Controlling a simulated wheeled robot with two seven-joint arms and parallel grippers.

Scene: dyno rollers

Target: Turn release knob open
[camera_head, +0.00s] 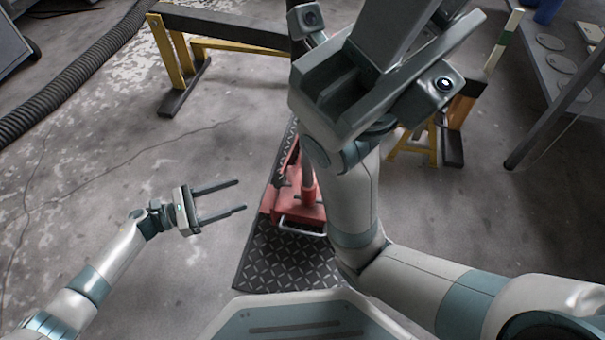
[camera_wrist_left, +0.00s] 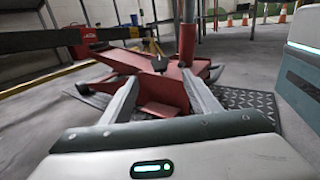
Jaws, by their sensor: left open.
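A red floor jack (camera_head: 308,212) with an upright post stands on a dark diamond-plate surface, partly hidden by my right arm. In the left wrist view the jack (camera_wrist_left: 158,92) lies ahead, with its post rising behind the fingers. A small dark part (camera_wrist_left: 159,63) shows on it; I cannot tell whether it is the release knob. My left gripper (camera_head: 242,196) is open and empty, left of the jack, with its fingers pointing toward it. In the head view a gap shows between the fingertips and the jack. My right gripper (camera_head: 385,65) is raised close to the head camera; its fingers are not clear.
The diamond plate (camera_head: 280,262) lies beneath the jack. A yellow-legged stand with a dark beam (camera_head: 225,27) is behind. A ribbed black hose (camera_head: 75,75) runs along the left. A grey bench (camera_head: 560,60) stands at the right. The floor around my left arm is clear.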

